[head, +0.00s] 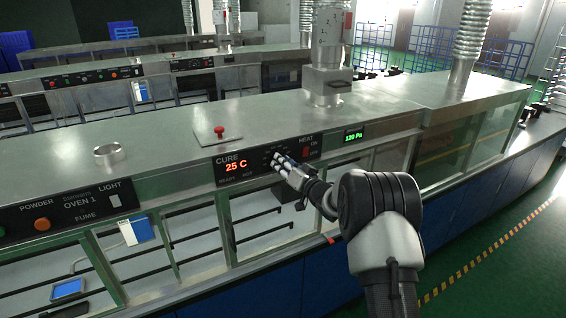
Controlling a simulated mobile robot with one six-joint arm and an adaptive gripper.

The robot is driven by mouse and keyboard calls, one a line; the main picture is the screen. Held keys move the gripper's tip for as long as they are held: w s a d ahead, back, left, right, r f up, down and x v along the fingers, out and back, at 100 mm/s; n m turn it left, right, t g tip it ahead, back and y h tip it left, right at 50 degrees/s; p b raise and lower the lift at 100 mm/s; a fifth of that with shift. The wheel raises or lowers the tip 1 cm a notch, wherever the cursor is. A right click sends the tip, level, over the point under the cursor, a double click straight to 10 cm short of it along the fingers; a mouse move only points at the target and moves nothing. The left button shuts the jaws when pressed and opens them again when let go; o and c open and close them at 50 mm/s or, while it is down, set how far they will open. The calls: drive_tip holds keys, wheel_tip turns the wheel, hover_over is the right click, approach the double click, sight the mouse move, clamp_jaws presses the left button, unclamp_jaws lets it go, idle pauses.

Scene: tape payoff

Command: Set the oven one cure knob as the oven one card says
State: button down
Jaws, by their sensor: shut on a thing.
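The oven one front panel (262,160) is black and carries a CURE label and a red display (236,167) reading 25 C. My gripper (276,160) is at the panel just right of this display, shut on the cure knob. The fingers hide most of the knob, so I cannot read its setting. A blue and white card (138,231) hangs at the oven front below the left panel marked OVEN 1; its text is too small to read. A HEAT switch (306,151) with a red part is just right of my gripper.
A green display (354,135) reading 120 Pa is farther right. The left panel has an orange POWDER button (42,224) and a light switch (115,200). A red button box (220,134) and a metal ring (109,154) sit on the oven top. Glass panes line the front below.

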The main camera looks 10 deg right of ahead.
drive_tip(key=shift+f+m, duration=0.1)
drive_tip(key=shift+m, duration=1.4)
drive_tip(key=c, duration=1.3)
unclamp_jaws()
drive_tip(key=v, duration=1.2)
drive_tip(key=shift+d, duration=0.1)
